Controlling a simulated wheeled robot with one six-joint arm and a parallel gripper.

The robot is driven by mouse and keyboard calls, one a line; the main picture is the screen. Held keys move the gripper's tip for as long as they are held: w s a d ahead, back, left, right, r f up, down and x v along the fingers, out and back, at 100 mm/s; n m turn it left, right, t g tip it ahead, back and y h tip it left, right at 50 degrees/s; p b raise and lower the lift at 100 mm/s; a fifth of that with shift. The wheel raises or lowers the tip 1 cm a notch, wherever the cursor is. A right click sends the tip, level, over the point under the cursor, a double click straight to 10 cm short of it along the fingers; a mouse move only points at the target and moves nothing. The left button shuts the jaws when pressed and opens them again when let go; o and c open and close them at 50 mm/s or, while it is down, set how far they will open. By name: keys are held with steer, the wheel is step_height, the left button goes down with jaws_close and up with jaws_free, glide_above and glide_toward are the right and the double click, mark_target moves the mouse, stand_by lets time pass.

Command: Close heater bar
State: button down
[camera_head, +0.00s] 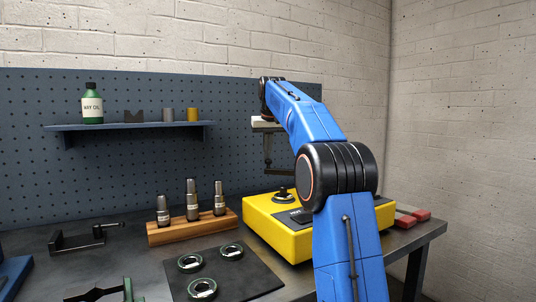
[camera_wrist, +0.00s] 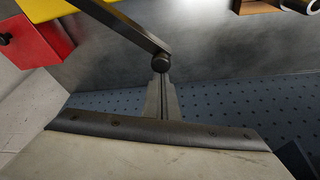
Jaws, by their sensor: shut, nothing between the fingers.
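The yellow heater unit (camera_head: 272,228) stands at the right of the bench, partly hidden behind my arm. A dark bar (camera_head: 284,174), which looks like the heater bar, is raised above it, its right end hidden by my arm. In the wrist view the bar (camera_wrist: 128,24) runs from the upper left to a round black knob (camera_wrist: 161,63) at its end. My gripper (camera_head: 267,160) points down at the knob end, shut and empty. In the wrist view its fingertips (camera_wrist: 161,80) appear right at the knob; I cannot tell whether they touch.
A wooden rack (camera_head: 190,228) with several metal holders stands left of the heater. A dark mat (camera_head: 245,280) with green-edged rings lies in front. Red blocks (camera_head: 413,217) sit to the right. A pegboard shelf (camera_head: 130,127) holds an oil bottle (camera_head: 92,104).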

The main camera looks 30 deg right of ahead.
steer(key=s+a+n+y, duration=0.1)
steer(key=s+a+n, duration=0.3)
steer(key=s, duration=0.4)
steer(key=s+a+n+y, duration=0.1)
steer(key=s+a+n, duration=0.2)
steer(key=s, duration=0.6)
steer(key=shift+s+a+n+y, duration=0.25)
steer(key=shift+a+n+y, duration=0.15)
steer(key=shift+n, duration=0.1)
steer(key=shift+f, duration=0.1)
